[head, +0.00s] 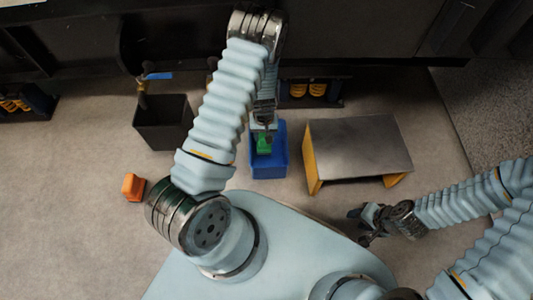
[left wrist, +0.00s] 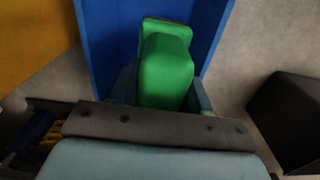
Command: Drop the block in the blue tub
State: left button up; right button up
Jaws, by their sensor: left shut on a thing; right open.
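A green block (head: 264,144) is held in my left gripper (head: 264,136), over the blue tub (head: 268,171) on the floor. In the left wrist view the green block (left wrist: 166,70) sits between the fingers of my left gripper (left wrist: 160,88), with the blue tub (left wrist: 115,40) behind it. I cannot tell how far the block is above the tub's bottom. My right gripper (head: 364,226) is open and empty at the right, near my base, apart from the tub. My left arm hides part of the tub's surroundings.
A black bin (head: 163,125) stands left of the tub. A grey-topped platform with yellow sides (head: 355,147) stands to its right. An orange block (head: 133,187) lies on the floor at left. Dark machinery (head: 370,30) lines the back. The floor at left is mostly clear.

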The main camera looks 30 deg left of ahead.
pick_arm(q)
jog(key=shift+f, duration=0.1)
jog(key=o, duration=1.2)
notch_tip(320, 180, up, 8)
jog(key=shift+f+p, duration=0.2)
jog(key=shift+p, duration=0.6)
jog(key=shift+s+d, duration=0.2)
jog(key=shift+s, duration=0.1)
jog(key=s+d+r+m+h+p, duration=0.1)
jog(key=s+d+p, duration=0.1)
jog(key=s+d, duration=0.2)
jog(key=s+d+r+m+h+p, duration=0.1)
jog(key=s+d+r+p, duration=0.1)
jog(key=s+d, duration=0.3)
jog(key=s+d+r+m+h+p, duration=0.1)
jog(key=s+d+m+h+p, duration=0.1)
jog(key=s+d, duration=0.3)
jog(key=shift+d+r+t, duration=0.2)
jog(key=shift+d, duration=0.35)
jog(key=shift+d+r+t, duration=0.15)
jog(key=shift+d+t, duration=0.05)
jog(key=shift+d, duration=0.35)
